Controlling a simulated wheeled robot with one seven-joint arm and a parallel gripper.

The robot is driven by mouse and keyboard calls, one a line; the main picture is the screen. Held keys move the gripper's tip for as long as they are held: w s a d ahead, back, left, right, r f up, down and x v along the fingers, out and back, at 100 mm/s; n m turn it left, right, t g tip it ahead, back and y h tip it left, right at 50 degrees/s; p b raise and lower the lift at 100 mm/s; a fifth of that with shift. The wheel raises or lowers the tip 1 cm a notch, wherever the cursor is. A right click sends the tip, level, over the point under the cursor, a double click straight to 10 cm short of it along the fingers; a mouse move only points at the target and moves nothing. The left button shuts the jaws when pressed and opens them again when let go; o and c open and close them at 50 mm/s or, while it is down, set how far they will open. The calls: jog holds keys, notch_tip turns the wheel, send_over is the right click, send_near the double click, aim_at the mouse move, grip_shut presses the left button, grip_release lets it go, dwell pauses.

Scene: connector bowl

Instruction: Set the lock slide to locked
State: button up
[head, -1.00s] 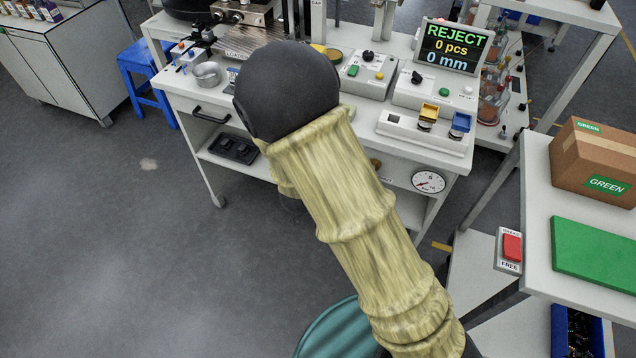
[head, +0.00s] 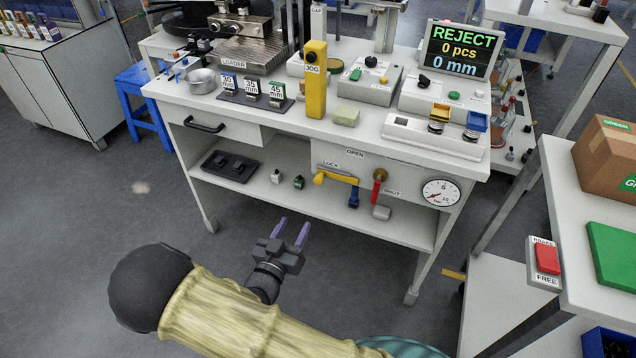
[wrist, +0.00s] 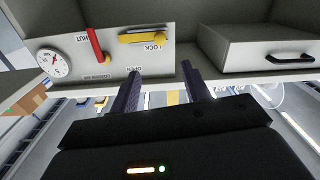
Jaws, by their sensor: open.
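The lock slide looks to be the yellow bar (head: 336,178) under the LOCK label on the bench's front panel. It lies roughly level, with a rounded knob at its left end and a blue piece (head: 353,196) hanging near its right end. In the wrist view, which looks upside down, the yellow bar (wrist: 142,37) is beyond the fingers. My gripper (head: 293,229) is open and empty, in front of the bench and lower left of the bar, apart from it. Its two dark fingers also show in the wrist view (wrist: 160,70). Whether the slide is locked I cannot tell.
A red lever (head: 377,188) by the SHUT label hangs right of the bar, with a pressure gauge (head: 440,192) further right. A drawer (head: 210,128) is at the left. A lower shelf (head: 285,200) holds small items. The floor at left is clear.

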aim_at(317, 183)
jog(key=b+x, duration=0.3)
jog(key=x, duration=1.4)
jog(key=shift+w, duration=0.2)
